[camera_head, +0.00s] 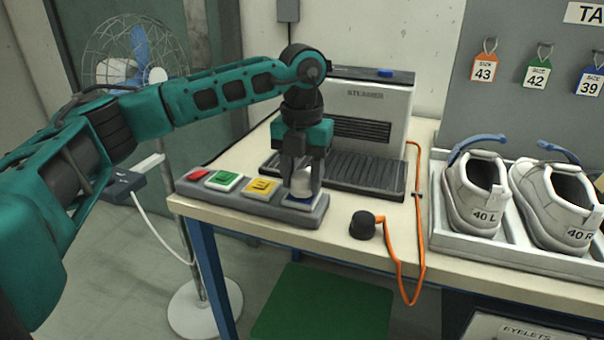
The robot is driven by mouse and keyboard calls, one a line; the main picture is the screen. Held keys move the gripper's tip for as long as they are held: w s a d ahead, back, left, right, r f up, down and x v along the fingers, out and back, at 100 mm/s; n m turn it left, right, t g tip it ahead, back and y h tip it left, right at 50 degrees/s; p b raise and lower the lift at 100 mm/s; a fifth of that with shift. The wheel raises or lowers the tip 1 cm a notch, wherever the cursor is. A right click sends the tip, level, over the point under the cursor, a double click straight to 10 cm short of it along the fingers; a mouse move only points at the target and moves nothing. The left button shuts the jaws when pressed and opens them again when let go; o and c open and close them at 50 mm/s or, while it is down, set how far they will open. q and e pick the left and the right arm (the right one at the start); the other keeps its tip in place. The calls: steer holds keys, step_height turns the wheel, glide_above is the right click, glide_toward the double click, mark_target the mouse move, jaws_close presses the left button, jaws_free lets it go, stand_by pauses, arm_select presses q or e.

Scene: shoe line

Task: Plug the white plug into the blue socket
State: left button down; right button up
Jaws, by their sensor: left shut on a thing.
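The white plug (302,184) is between the fingers of my left gripper (300,172), which is shut on it and points straight down. The plug stands upright over the blue socket (300,199), the rightmost on the grey socket strip (240,209). Its lower end is at or just above the blue face, and I cannot tell whether it is seated. The plug and fingers hide much of the socket. The red (197,174), green (224,181) and yellow (261,187) sockets to the left are empty. My right gripper is not in view.
A steamer (365,120) stands close behind the strip. A shoe tray (470,238) is farther right. A fan (140,60) stands behind my arm.

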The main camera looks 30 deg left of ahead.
arm_select(q)
steer(key=shift+f, duration=0.5)
stand_by(0.3)
steer(key=shift+c, duration=2.3)
jaws_free()
step_height(320, 180, up, 13)
steer(key=p, duration=0.2)
